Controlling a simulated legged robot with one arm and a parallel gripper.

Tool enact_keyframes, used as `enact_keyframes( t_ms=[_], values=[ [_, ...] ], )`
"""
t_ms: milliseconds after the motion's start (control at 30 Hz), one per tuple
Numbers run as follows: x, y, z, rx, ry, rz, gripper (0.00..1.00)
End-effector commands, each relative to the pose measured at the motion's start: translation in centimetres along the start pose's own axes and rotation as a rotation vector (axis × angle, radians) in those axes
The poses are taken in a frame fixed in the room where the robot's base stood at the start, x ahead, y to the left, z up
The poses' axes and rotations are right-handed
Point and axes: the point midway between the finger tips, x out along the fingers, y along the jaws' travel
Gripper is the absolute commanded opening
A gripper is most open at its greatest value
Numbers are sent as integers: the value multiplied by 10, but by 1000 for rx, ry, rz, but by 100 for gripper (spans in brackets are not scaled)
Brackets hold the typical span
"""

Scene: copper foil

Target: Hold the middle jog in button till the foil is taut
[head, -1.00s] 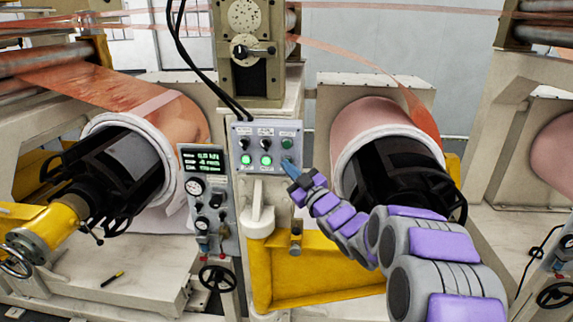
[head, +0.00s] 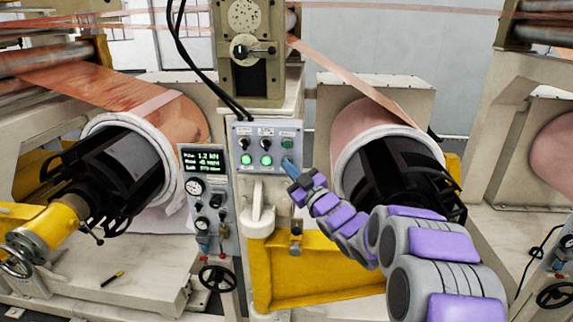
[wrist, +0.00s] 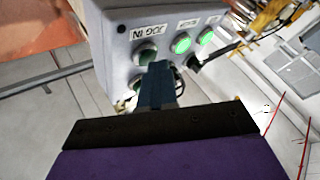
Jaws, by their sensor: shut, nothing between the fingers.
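The middle control panel (head: 268,146) stands between two foil rolls. It carries two lit green buttons, toggles and a green button (head: 287,144) at upper right. My gripper (head: 289,164) is shut and empty, its blue fingertips against the panel's lower right, covering the control there. In the wrist view my fingertips (wrist: 157,75) are over the panel, beside a dark green button and a label reading JOG IN upside down. Whether the button is pressed in is hidden. The foil (head: 345,68) runs in a straight band down to the right roll (head: 370,122).
A gauge panel with a small display (head: 203,160) hangs left of the middle panel; it seems to read about 1.2 kN. The left roll (head: 150,115) is on a black core. A yellow frame (head: 310,270) lies below my arm.

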Motion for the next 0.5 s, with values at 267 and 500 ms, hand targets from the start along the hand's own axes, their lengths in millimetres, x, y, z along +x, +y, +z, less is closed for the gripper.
enact_keyframes(
  t_ms=[267, 500],
  values=[
    [-4, -2, -2, 0, 0, 1, 0],
    [-12, -8, -8, 0, 1, 1, 0]
  ],
)
